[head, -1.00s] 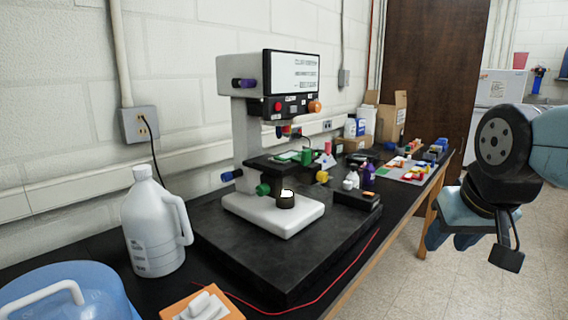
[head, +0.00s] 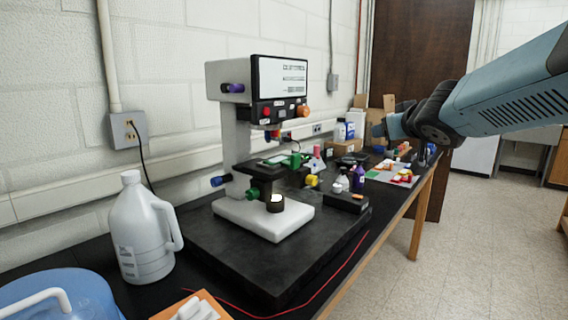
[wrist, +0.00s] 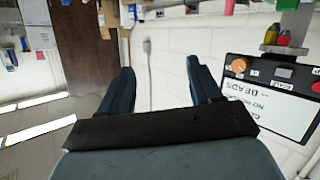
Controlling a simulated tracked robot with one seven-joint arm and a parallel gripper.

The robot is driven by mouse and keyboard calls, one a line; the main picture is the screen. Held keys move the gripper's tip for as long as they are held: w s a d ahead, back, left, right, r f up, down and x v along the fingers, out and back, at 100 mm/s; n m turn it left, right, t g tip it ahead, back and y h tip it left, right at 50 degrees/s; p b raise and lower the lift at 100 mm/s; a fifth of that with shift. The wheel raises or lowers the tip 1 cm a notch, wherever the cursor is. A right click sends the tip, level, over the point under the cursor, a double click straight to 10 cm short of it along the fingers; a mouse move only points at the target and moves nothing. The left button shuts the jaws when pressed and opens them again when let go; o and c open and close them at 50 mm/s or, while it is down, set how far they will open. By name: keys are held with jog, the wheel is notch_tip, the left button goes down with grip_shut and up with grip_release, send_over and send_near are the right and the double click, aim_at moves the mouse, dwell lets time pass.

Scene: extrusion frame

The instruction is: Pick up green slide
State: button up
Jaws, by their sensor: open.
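A flat pale-green slide (head: 277,159) lies on the dark stage of the microscope (head: 238,150), below its lens turret. A green upright piece (head: 296,160) stands at the slide's right. My gripper (head: 384,129) is to the right of the microscope, higher than the stage and apart from it, pointing left. In the wrist view my gripper (wrist: 158,68) is open, with two blue-grey fingers spread and nothing between them. The microscope's screen (wrist: 262,108) shows upside down at the right there. I cannot make out the slide in the wrist view.
A white jug (head: 142,228) and a blue container (head: 60,296) stand at the near left. Small bottles (head: 358,179), a tray of coloured pieces (head: 400,178) and boxes (head: 356,122) stand along the bench to the right. A red wire (head: 330,272) runs along the front.

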jog(key=w+a+n+y, duration=0.3)
jog(key=w+a+y, duration=0.1)
jog(key=a+y, duration=0.15)
jog(key=n+g+y, duration=0.4)
jog(key=n+g, duration=0.1)
jog(key=g, duration=0.2)
send_near(298, 155)
jog(key=x, duration=0.6)
jog(key=shift+w+a, duration=0.25)
jog(key=shift+x, duration=2.65)
jog(key=shift+d+f+t+y, duration=0.1)
jog(key=shift+f+t+y, duration=0.05)
jog(key=shift+t+y, duration=0.15)
jog(key=shift+c, duration=0.2)
jog(key=c, duration=1)
